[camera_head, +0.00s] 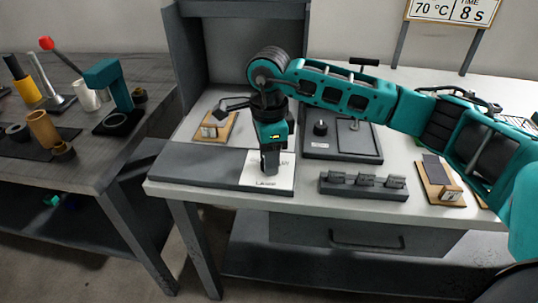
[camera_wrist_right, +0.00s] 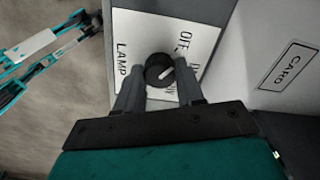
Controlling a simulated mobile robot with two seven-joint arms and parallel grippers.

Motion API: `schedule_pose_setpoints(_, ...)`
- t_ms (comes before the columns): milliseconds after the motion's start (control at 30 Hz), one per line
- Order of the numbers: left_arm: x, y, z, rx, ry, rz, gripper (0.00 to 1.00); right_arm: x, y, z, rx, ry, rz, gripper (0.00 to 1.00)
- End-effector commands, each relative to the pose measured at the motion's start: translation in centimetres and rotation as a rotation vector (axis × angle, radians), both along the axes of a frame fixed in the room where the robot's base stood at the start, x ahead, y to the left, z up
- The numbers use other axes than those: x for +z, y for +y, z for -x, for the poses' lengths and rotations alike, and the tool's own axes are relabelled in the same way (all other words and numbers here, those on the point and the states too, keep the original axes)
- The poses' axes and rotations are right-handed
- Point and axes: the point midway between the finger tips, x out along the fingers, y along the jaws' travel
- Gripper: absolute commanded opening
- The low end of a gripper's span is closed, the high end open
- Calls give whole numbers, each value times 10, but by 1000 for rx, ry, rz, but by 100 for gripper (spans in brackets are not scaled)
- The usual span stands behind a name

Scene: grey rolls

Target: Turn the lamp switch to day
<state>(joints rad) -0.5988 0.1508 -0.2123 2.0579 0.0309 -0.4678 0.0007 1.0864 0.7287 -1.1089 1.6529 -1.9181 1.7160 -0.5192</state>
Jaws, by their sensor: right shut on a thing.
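The lamp switch is a white plate (camera_head: 283,184) at the front edge of the table, with a round dark knob (camera_wrist_right: 160,70). In the right wrist view the plate reads LAMP and OFF; another label beside the right-hand finger is partly hidden. The knob's white pointer slants right and slightly up in that view, toward the side with the labels. My right gripper (camera_head: 269,172) points down over the plate, its fingers (camera_wrist_right: 158,84) on both sides of the knob, shut on it. In the head view the gripper hides the knob.
A box with a knob (camera_head: 320,128) and a strip of several dark blocks (camera_head: 362,186) stand to the right. Small wooden stands (camera_head: 214,128) (camera_head: 441,180) flank them. A grey side table (camera_head: 60,170) holds several tools.

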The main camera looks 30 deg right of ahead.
Motion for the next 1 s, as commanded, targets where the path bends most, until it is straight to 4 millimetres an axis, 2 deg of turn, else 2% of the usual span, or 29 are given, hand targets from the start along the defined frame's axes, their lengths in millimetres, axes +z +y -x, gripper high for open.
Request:
schedule_pose_setpoints(700,7,2,-2,4,-10,-5,43,1,0,0,-637,1,1,7)
schedule_pose_setpoints(1000,7,4,-2,6,-9,-8,43,1,0,0,-832,1,0,7)
